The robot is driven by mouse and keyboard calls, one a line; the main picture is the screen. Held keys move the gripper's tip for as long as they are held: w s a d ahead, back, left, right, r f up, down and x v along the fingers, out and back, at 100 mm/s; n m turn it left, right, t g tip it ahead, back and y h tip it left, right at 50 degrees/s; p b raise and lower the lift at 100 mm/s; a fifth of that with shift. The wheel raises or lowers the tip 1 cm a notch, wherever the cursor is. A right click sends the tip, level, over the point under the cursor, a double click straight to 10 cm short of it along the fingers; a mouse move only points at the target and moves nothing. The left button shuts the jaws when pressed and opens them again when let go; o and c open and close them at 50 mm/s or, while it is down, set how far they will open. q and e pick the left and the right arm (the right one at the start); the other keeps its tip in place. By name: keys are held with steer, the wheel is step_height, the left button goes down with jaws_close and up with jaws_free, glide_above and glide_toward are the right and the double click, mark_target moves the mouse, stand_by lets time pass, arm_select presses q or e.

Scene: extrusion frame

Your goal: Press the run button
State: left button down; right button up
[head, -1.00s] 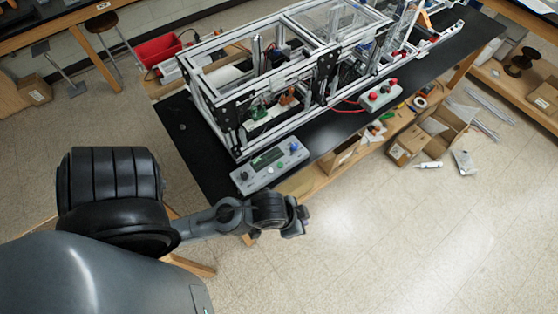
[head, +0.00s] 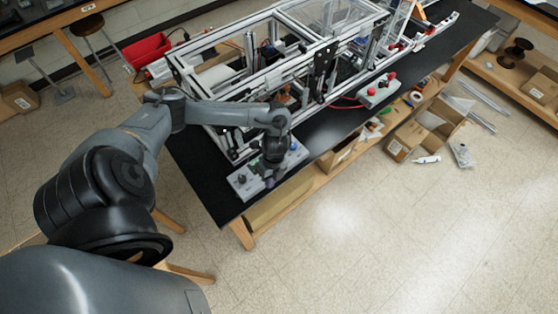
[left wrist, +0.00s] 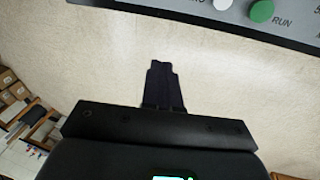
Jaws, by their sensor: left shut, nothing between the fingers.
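The run button (left wrist: 262,11) is a round green cap with the word RUN beside it, at the top right of the left wrist view. It sits on a grey control panel (left wrist: 285,28), with a white button (left wrist: 222,4) to its left. My left gripper (head: 270,182) points down at the panel's front side. In the left wrist view its dark fingers (left wrist: 162,68) are together, empty, and apart from the button.
A metal extrusion frame (head: 232,91) stands on the black table (head: 200,180) behind the panel. A grey box with red buttons (head: 372,91) lies farther right. Open cartons (head: 405,141) sit below the table. The floor in front is clear.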

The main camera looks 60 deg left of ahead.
arm_select(q)
steer(key=w+a+r+t+y, duration=0.1)
steer(key=w+a+r+t, duration=0.1)
steer(key=w+a+r, duration=0.6)
steer(key=shift+w+a+n+y+b, duration=0.2)
steer(key=shift+w+n+y+b, duration=0.1)
steer(key=shift+w+b, duration=0.05)
steer(key=shift+f, duration=0.15)
step_height(320, 180, down, 14)
steer(key=shift+r, duration=0.1)
steer(key=shift+b, duration=0.3)
